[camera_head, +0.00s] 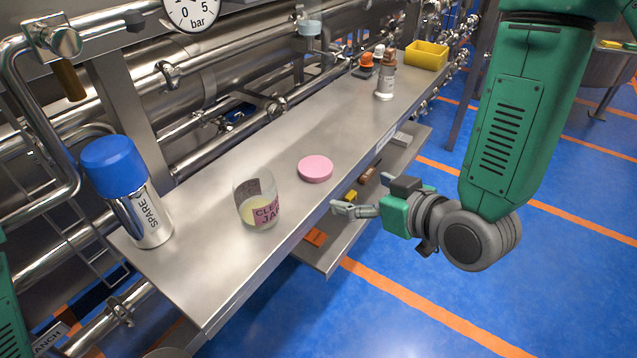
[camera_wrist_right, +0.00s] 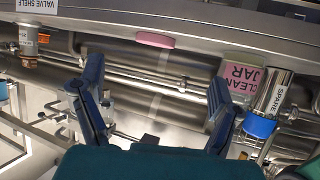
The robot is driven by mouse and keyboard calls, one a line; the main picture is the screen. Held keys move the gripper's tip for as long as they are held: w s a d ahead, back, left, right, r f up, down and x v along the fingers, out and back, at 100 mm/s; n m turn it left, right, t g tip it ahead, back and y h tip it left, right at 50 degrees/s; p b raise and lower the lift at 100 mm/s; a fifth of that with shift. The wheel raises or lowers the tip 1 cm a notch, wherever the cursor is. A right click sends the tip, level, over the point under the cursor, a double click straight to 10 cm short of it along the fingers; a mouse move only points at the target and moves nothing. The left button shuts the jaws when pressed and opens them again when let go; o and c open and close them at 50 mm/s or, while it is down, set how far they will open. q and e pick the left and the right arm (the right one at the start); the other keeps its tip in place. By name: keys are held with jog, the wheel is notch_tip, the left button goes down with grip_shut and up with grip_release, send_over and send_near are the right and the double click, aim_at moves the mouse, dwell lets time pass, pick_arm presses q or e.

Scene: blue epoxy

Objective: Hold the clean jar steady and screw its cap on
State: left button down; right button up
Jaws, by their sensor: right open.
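The clear glass jar (camera_head: 243,190) stands upright and open on the steel shelf (camera_head: 215,260), with a pink "CLEAN JAR" label and pale yellow contents. The pink round cap (camera_head: 315,168) lies flat on the shelf, to the right of the jar and apart from it. My right gripper (camera_head: 338,209) is beside the shelf's front edge, near the cap, empty. In the right wrist view, which is upside down, my right gripper (camera_wrist_right: 155,88) has its fingers wide apart, with the cap (camera_wrist_right: 155,40) and jar (camera_wrist_right: 240,75) beyond them. My left gripper is out of view.
A blue-topped "SPARE" canister (camera_head: 148,222) stands left of the jar. Small bottles (camera_head: 385,80) and a yellow bin (camera_head: 427,55) are at the shelf's far end. Steel pipes run behind; a lower shelf (camera_head: 325,258) sits below. The shelf between cap and bottles is clear.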

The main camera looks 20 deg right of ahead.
jog(key=b, duration=0.2)
send_near(317, 167)
jog(key=x, duration=0.3)
jog(key=shift+a+f, duration=0.3)
jog(key=shift+a, duration=0.05)
jog(key=x, duration=0.3)
jog(key=b+x, duration=0.1)
jog(key=x, duration=0.1)
jog(key=shift+w+d, duration=0.3)
jog(key=shift+w, duration=0.05)
jog(key=shift+w+a+f, duration=0.1)
jog(key=shift+w+a, duration=0.1)
jog(key=shift+w, duration=0.25)
jog(key=c, duration=0.9)
